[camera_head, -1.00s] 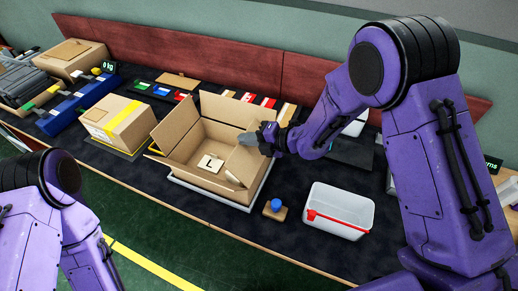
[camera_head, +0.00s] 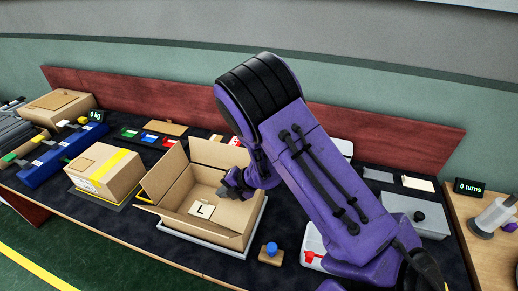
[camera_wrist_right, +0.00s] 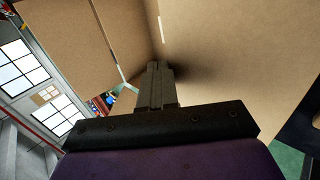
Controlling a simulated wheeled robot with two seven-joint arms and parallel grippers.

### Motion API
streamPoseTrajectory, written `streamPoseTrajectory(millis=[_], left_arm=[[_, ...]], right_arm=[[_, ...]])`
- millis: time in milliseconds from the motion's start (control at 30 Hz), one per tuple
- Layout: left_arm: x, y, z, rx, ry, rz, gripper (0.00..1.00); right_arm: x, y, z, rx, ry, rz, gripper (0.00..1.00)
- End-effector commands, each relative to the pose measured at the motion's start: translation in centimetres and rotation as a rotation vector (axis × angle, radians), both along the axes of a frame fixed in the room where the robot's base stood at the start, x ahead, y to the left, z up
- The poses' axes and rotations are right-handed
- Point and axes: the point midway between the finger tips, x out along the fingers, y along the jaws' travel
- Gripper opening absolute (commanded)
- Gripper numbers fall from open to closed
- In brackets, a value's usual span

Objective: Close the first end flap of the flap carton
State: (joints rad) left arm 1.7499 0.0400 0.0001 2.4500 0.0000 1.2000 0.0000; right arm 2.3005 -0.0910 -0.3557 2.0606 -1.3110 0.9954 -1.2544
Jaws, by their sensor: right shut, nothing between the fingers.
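The open brown flap carton (camera_head: 208,228) stands on a light tray on the dark bench, with a card marked L (camera_head: 201,210) inside. Its left flap (camera_head: 164,173) stands up and leans outward, and its back flap (camera_head: 217,153) is raised. My right gripper (camera_head: 226,190) is at the carton's right side, over its opening. My right forearm hides much of the carton's right end. In the right wrist view, the shut, empty fingers (camera_wrist_right: 155,82) are close to brown carton panels (camera_wrist_right: 235,55); I cannot tell whether they touch. My left gripper is out of view.
A taped carton (camera_head: 103,172) stands to the left. A blue-knobbed block (camera_head: 271,254) sits in front on the right, beside a white bin (camera_head: 313,240) partly hidden by my arm. Coloured cards (camera_head: 160,130) lie behind. A turns display (camera_head: 469,187) stands far right.

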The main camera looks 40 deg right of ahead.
Motion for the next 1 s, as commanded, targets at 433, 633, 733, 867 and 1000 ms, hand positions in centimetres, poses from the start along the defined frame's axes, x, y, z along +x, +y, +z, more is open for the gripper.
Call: streamPoseTrajectory(millis=[433, 633, 733, 867, 1000], left_arm=[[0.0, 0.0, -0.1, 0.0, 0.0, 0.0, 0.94], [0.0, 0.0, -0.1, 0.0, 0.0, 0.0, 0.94], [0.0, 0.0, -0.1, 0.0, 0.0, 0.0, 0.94], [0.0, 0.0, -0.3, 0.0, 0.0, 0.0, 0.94], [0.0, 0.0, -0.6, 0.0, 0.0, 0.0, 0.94]], right_arm=[[-0.2, -0.7, -0.7, 0.001, -0.002, -0.016, 0.0], [-0.2, -0.7, -0.7, 0.001, -0.003, -0.015, 0.0], [-0.2, -0.7, -0.7, 0.001, -0.003, -0.015, 0.0], [-0.4, -0.8, -0.9, 0.002, -0.003, -0.016, 0.0], [-1.0, -1.1, -1.3, 0.001, -0.001, -0.016, 0.0]])
